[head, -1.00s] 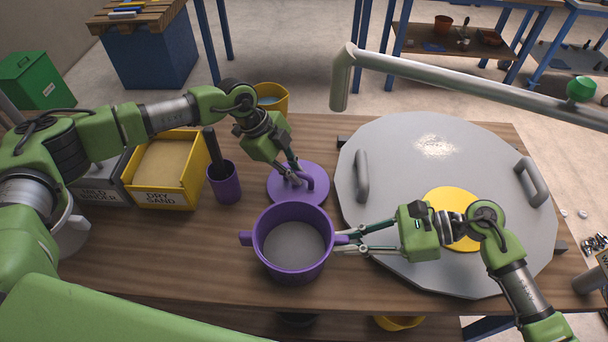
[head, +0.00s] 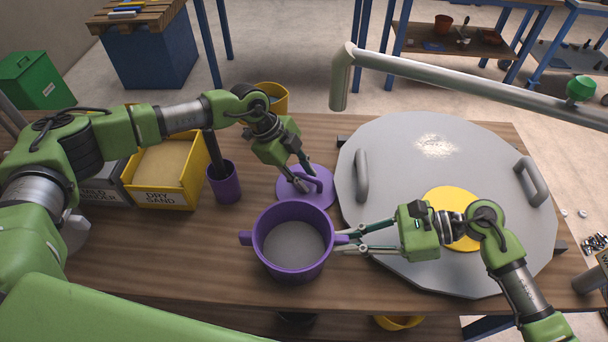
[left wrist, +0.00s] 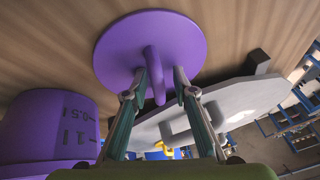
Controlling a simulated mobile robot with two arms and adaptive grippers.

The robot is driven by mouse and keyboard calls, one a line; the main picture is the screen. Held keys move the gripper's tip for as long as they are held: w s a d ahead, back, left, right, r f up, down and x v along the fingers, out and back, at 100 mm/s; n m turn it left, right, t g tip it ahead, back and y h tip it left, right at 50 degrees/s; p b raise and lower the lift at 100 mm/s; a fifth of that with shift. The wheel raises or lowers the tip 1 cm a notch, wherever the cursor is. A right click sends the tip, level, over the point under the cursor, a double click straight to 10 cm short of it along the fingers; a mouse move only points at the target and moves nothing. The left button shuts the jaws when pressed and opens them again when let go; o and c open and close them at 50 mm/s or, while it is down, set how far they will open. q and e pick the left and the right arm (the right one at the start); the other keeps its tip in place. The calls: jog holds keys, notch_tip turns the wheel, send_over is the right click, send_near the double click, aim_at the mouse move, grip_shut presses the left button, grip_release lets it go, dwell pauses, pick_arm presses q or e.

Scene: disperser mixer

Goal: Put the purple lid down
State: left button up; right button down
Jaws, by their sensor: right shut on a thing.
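The purple lid (head: 318,201) lies on the wooden table behind the purple pot, close to the large grey disc. It also shows in the left wrist view (left wrist: 120,50), flat against the wood, its curved handle (left wrist: 154,75) between my fingers. My left gripper (head: 304,176) is open around this handle; one finger is close beside it, and whether they touch is unclear. The purple pot (head: 262,255) stands upright and uncovered, with grey material inside. My right gripper (head: 348,242) is shut on the pot's right handle.
The grey disc (head: 400,150) with two handles and a yellow centre fills the right side. A purple cup (head: 226,188) with a dark tool, a yellow dry sand bin (head: 165,195) and another yellow container (head: 270,95) stand left and behind. Bare wood lies left of the pot.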

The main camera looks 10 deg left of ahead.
pick_arm(q)
jog(key=v, duration=1.2)
jog(key=shift+r, duration=0.15)
jog(key=w+d+v, duration=0.1)
jog(key=v, duration=0.9)
jog(key=shift+s+d+r, duration=0.2)
jog(key=shift+s+r, duration=0.15)
jog(key=shift+r, duration=0.3)
pick_arm(e)
jog(key=c, duration=2.4)
grip_release()
jog(key=shift+r, duration=0.15)
